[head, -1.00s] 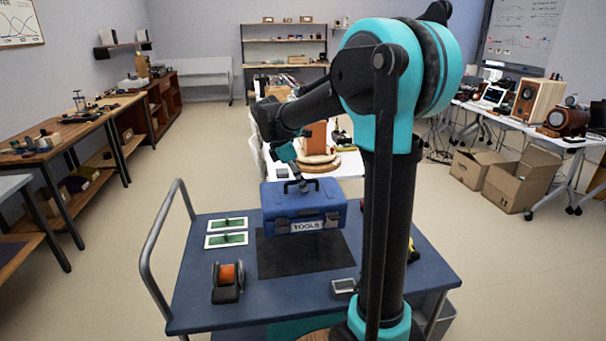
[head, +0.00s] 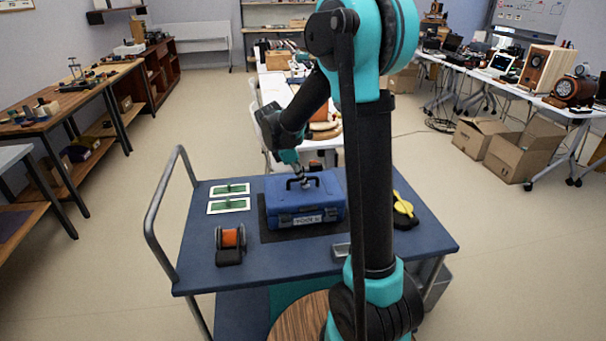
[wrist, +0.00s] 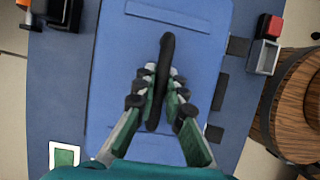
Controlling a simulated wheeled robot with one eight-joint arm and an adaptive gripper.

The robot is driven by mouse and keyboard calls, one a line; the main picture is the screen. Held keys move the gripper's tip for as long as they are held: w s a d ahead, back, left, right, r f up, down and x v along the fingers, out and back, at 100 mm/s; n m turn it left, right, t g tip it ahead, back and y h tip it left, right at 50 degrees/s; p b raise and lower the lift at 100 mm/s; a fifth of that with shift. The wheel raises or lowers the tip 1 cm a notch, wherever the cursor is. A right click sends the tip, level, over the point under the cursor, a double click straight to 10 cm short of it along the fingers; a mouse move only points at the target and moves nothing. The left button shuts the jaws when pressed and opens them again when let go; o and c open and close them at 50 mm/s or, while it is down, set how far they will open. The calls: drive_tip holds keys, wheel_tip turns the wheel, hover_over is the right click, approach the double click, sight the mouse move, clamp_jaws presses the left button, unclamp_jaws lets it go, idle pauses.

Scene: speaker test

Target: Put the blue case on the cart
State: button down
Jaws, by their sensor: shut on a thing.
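The blue case (head: 330,215), labelled TOOLS, sits upright on the dark mat (head: 265,226) on top of the blue cart (head: 200,265). It appears to rest on the mat, with only the mat's edges showing. My gripper (head: 297,182) is above the case and shut on its black handle. In the wrist view the two fingers of my gripper (wrist: 158,88) close on the handle from both sides, over the blue lid (wrist: 120,60). The case's underside is hidden.
Two white-framed green boards (head: 229,205) lie left of the case. An orange spool (head: 230,240) stands at the front left. A yellow tool (head: 404,209) lies at the right. The cart has a grey push rail (head: 155,237) at its left. A white table stands behind.

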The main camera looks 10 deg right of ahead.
drive_tip(key=c, duration=1.6)
unclamp_jaws()
drive_tip(key=v, duration=1.1)
drive_tip(key=shift+a+r, duration=0.15)
drive_tip(key=shift+r, duration=0.15)
drive_tip(key=s+d+f+m+y, duration=0.1)
drive_tip(key=s+d+f+m, duration=0.1)
drive_tip(key=s, duration=0.1)
drive_tip(key=s+d+f+m+t, duration=0.1)
drive_tip(key=s+d+f+m, duration=0.1)
drive_tip(key=s+f+m, duration=0.1)
drive_tip(key=s+d+f+m+y, duration=0.1)
drive_tip(key=s+d+f+m, duration=0.1)
drive_tip(key=s+m, duration=0.1)
drive_tip(key=shift+s+d+f+t+y, duration=0.2)
drive_tip(key=shift+s+t+y, duration=0.1)
drive_tip(key=shift+s, duration=0.45)
drive_tip(key=s+f+m+t, duration=0.1)
drive_tip(key=s+f+m, duration=0.1)
drive_tip(key=s+m, duration=0.1)
drive_tip(key=s+d+f+m+y, duration=0.1)
drive_tip(key=s+f+m, duration=0.2)
drive_tip(key=s, duration=0.1)
drive_tip(key=s+d+f+m+t, duration=0.1)
drive_tip(key=s+f+m, duration=0.2)
drive_tip(key=s+m, duration=0.1)
drive_tip(key=shift+s+f+t+y, duration=0.15)
drive_tip(key=shift+s+t+y, duration=0.15)
drive_tip(key=shift+y, duration=0.1)
